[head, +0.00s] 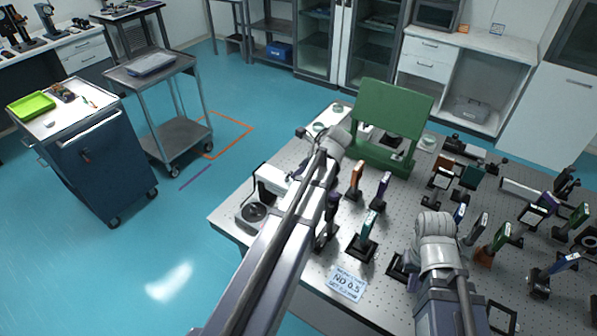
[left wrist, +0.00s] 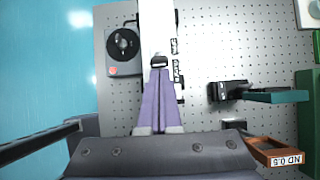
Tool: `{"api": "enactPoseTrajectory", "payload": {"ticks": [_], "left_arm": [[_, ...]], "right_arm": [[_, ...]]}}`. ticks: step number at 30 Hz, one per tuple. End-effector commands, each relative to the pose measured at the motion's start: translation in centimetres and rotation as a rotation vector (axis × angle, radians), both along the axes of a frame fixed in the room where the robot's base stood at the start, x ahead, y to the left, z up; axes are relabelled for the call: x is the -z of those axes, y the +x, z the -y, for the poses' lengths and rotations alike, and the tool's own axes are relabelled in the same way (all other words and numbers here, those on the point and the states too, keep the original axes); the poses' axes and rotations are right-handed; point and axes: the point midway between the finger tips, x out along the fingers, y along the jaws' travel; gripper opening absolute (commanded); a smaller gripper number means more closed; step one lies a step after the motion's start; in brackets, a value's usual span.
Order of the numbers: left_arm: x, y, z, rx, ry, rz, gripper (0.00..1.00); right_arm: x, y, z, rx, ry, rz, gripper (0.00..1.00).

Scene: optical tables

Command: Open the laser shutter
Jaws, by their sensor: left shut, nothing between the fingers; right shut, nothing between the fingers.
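A white laser housing (head: 272,181) stands near the left edge of the optical table, partly hidden behind my left arm. In the left wrist view the white housing (left wrist: 157,22) runs down from the top edge, with small black labels along its right side. A small black shutter tab (left wrist: 160,60) sits on it. My left gripper (left wrist: 159,74) is shut and empty, its purple fingertips right at the tab; whether they touch it I cannot tell. In the head view my left arm hides this gripper. My right gripper is out of sight behind my right arm.
A green panel (head: 392,108) stands at the table's back.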

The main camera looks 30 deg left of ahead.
Motion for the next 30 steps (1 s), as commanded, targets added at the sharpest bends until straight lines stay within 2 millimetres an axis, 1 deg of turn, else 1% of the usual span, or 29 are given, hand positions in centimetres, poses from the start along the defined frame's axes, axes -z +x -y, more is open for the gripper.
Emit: {"api": "enactPoseTrajectory", "payload": {"ticks": [1,8,15,21,25,30], "left_arm": [[-0.4,0.0,-0.2,-0.002,-0.013,-0.001,0.0],[-1.1,0.1,-0.9,-0.005,-0.132,-0.01,0.0],[-1.7,0.3,-2.2,-0.007,-0.328,-0.024,0.0],[-1.8,0.4,-3.2,-0.003,-0.478,-0.035,0.0],[-1.8,0.3,-3.7,-0.001,-0.492,-0.036,0.0],[-1.7,0.3,-3.6,0.0,-0.49,-0.037,0.0]], "right_arm": [[-0.5,0.0,0.0,0.0,0.0,0.0,0.0],[-2.5,0.0,0.0,0.002,0.0,0.0,0.0],[-4.5,0.0,0.0,0.007,0.001,0.0,0.0],[-5.2,0.0,0.0,0.009,0.002,0.0,0.0],[-5.2,0.0,0.0,0.009,0.002,0.0,0.0],[-5.1,0.0,0.0,0.009,0.002,0.0,0.0]]}}
